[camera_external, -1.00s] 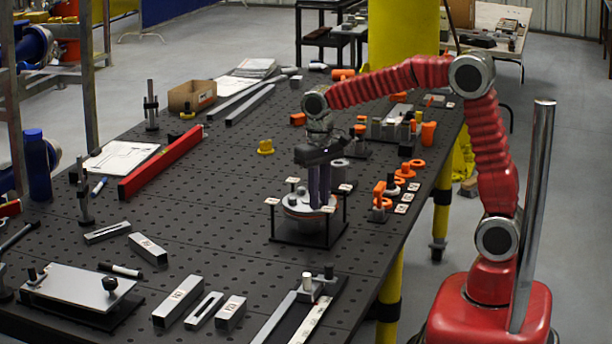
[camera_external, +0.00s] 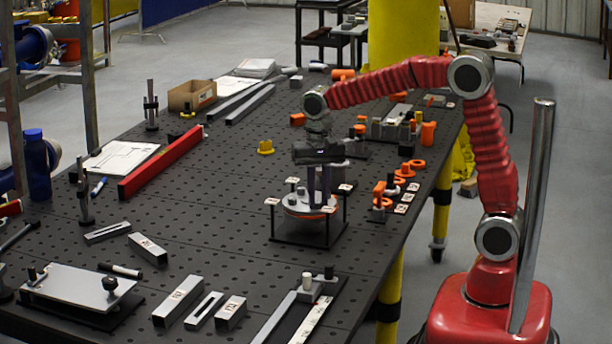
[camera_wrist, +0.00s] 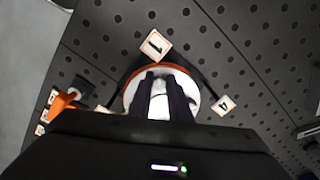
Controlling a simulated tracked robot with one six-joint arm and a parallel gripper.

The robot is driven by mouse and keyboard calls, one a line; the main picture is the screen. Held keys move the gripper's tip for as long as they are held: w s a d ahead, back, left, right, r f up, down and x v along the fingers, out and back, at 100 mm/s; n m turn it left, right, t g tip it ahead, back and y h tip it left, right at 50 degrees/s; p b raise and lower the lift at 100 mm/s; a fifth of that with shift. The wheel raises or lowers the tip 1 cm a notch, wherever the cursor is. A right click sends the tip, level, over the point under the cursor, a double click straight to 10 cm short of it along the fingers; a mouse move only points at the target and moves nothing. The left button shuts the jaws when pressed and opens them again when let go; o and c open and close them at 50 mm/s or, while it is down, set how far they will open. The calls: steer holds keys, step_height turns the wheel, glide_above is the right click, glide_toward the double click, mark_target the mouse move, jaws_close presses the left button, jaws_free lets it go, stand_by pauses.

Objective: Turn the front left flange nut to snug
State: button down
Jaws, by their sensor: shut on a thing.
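The flange (camera_external: 303,207) is a round pale disc with an orange rim, set in a dark frame (camera_external: 301,236) with numbered white tags at its corners. My gripper (camera_external: 320,199) points down over the flange, its two dark fingers reaching to its top. In the wrist view my fingers (camera_wrist: 161,100) are shut on a small pale metal nut (camera_wrist: 158,102) on the disc (camera_wrist: 137,92). The tags "1" (camera_wrist: 156,46) and "4" (camera_wrist: 223,105) show there. The fingers hide part of the disc, and other nuts cannot be made out clearly.
Orange parts and white tags (camera_external: 402,208) lie right of the frame near the table's edge. A red level (camera_external: 160,163) and metal blocks (camera_external: 180,301) lie to the left. The perforated tabletop (camera_external: 215,225) is clear left of the frame.

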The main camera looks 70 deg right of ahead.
mark_target(317, 202)
steer(key=shift+r, duration=0.1)
steer(key=c, duration=1.6)
jaws_free()
steer(key=shift+c, duration=0.2)
step_height(317, 202, up, 14)
steer(key=shift+f, duration=0.2)
steer(key=shift+w, duration=0.1)
